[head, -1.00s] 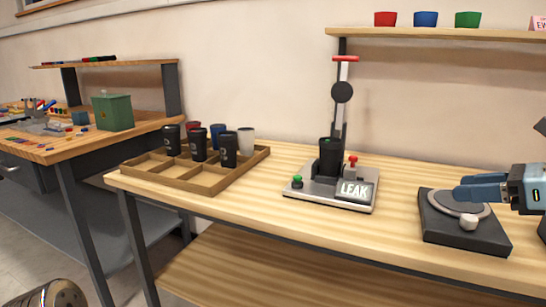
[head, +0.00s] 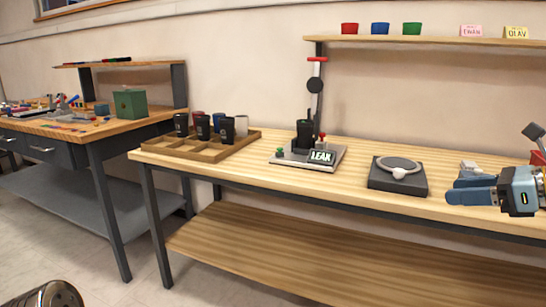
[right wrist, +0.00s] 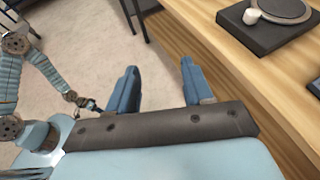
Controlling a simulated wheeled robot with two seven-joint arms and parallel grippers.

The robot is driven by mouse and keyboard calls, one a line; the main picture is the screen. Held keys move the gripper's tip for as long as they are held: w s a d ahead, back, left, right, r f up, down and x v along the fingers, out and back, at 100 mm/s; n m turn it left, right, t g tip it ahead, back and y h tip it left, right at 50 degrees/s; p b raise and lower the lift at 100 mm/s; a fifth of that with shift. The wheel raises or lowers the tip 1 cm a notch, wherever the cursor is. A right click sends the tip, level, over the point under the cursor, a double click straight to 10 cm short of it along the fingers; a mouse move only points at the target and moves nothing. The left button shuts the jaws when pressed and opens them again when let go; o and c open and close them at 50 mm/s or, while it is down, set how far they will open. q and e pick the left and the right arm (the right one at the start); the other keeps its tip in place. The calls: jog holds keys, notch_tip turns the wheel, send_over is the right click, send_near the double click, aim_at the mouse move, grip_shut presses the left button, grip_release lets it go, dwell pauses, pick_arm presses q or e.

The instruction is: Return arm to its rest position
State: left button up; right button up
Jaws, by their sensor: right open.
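My right gripper (head: 470,188) is at the right of the head view, near the front right of the wooden workbench (head: 350,184). Its two blue fingers are apart with nothing between them. In the right wrist view the right gripper (right wrist: 157,85) points out over the floor beside the bench's front edge. A dark round-topped device (head: 398,178) sits on the bench left of the gripper, and it also shows in the right wrist view (right wrist: 265,30). My left gripper is not clearly visible.
A leak tester (head: 308,155) with a dark cup (head: 305,132) in it stands mid-bench. A wooden tray (head: 207,153) with several cups is at the bench's left. A shelf (head: 430,41) above holds red, blue and green cups and name cards. Floor in front is clear.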

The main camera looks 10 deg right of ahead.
jog(key=w+a+f+n+g, duration=0.1)
jog(key=w+f, duration=0.2)
jog(key=f, duration=0.4)
jog(key=w+f+n+g+h, duration=0.1)
jog(key=w+f, duration=0.2)
jog(key=f, duration=0.3)
jog(key=w+a+f+n+g, duration=0.1)
jog(key=w+f, duration=0.2)
jog(key=f, duration=0.4)
jog(key=a+f+n+g+h, duration=0.1)
jog(key=a+f+n+g, duration=0.35)
jog(key=f, duration=1.35)
jog(key=s+a+f+n+g+h, duration=0.1)
jog(key=s+a+f+n, duration=0.25)
jog(key=a+f, duration=0.35)
jog(key=s+a+f+n+g+h, duration=0.1)
jog(key=s+a+f+n, duration=0.1)
jog(key=a+f+n, duration=0.45)
jog(key=s+a+f+n, duration=0.9)
jog(key=s+a+f, duration=0.1)
jog(key=s, duration=0.3)
jog(key=shift+s+a+f+n+g+y, duration=0.3)
jog(key=shift+s+a+f+n+g, duration=0.1)
jog(key=shift+f+g, duration=0.1)
